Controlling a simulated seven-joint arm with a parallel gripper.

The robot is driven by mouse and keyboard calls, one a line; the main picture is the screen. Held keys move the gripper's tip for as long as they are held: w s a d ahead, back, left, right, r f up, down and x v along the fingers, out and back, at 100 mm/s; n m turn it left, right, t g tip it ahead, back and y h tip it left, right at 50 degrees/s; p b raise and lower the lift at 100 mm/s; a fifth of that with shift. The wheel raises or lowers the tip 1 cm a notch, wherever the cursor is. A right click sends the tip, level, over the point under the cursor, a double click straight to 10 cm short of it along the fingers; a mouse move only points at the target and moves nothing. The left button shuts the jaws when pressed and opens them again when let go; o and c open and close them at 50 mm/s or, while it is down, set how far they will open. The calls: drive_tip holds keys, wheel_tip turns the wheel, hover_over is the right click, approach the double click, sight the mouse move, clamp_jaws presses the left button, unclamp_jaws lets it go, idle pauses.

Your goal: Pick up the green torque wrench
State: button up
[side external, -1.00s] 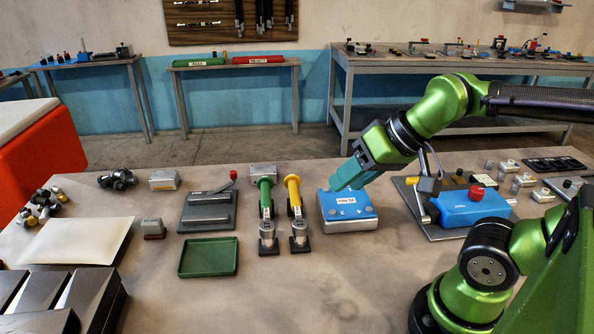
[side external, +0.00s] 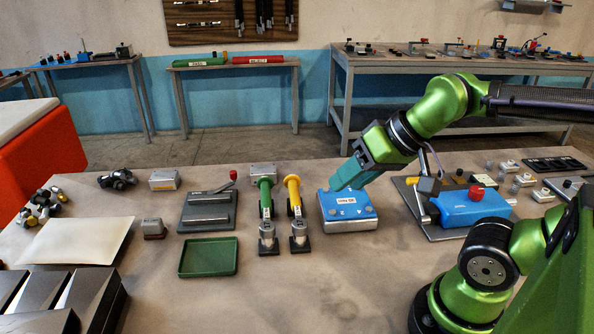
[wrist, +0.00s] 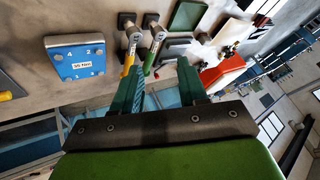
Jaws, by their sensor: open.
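The green torque wrench (side external: 266,205) rests on a dark stand on the table, left of a matching yellow wrench (side external: 294,200). It also shows in the wrist view (wrist: 152,52), close beside the yellow one (wrist: 130,50). My gripper (side external: 342,184) is above the rear left part of the blue box, to the right of both wrenches. In the wrist view my gripper's teal fingers (wrist: 162,82) are spread apart with nothing between them.
The blue box (side external: 348,218) sits right of the wrenches. A green tray (side external: 207,270) and a grey fixture with a red knob (side external: 208,193) lie to the left. A clamp fixture with a blue block (side external: 472,208) stands right. The front middle of the table is clear.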

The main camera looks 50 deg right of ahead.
idle(0.3)
drive_tip(key=o, duration=0.3)
drive_tip(key=m+g+h, duration=0.2)
drive_tip(key=m+g, duration=0.3)
drive_tip(key=g, duration=0.2)
hover_over(266, 201)
wheel_tip(266, 201, down, 4)
drive_tip(key=f, duration=0.1)
wheel_tip(266, 201, down, 11)
drive_tip(key=shift+s+d+r, duration=0.1)
drive_tip(key=shift+d+r, duration=0.05)
drive_tip(key=shift+a+f, duration=0.2)
drive_tip(key=shift+f, duration=2.5)
